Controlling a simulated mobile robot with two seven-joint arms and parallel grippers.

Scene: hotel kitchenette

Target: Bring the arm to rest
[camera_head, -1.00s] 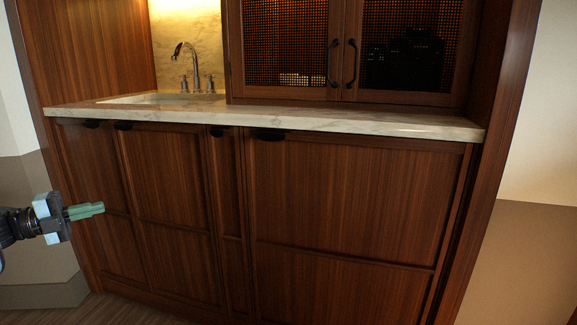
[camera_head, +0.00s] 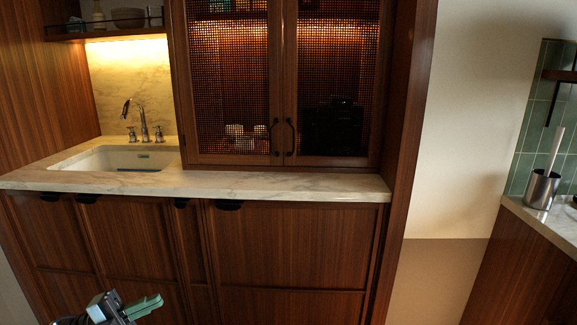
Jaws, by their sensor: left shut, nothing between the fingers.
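My left gripper (camera_head: 150,306) shows at the bottom left of the head view, in front of the lower wooden cabinet doors. Its green fingers are together and hold nothing. Most of my left arm is below the picture's edge. My right gripper is not in the picture.
A marble counter (camera_head: 290,186) with a white sink (camera_head: 85,160) and a metal faucet (camera_head: 143,120) runs above the lower cabinets (camera_head: 290,245). Mesh-door cabinets (camera_head: 230,90) stand on it. At the right, a second counter (camera_head: 548,218) bears a metal cup (camera_head: 541,190).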

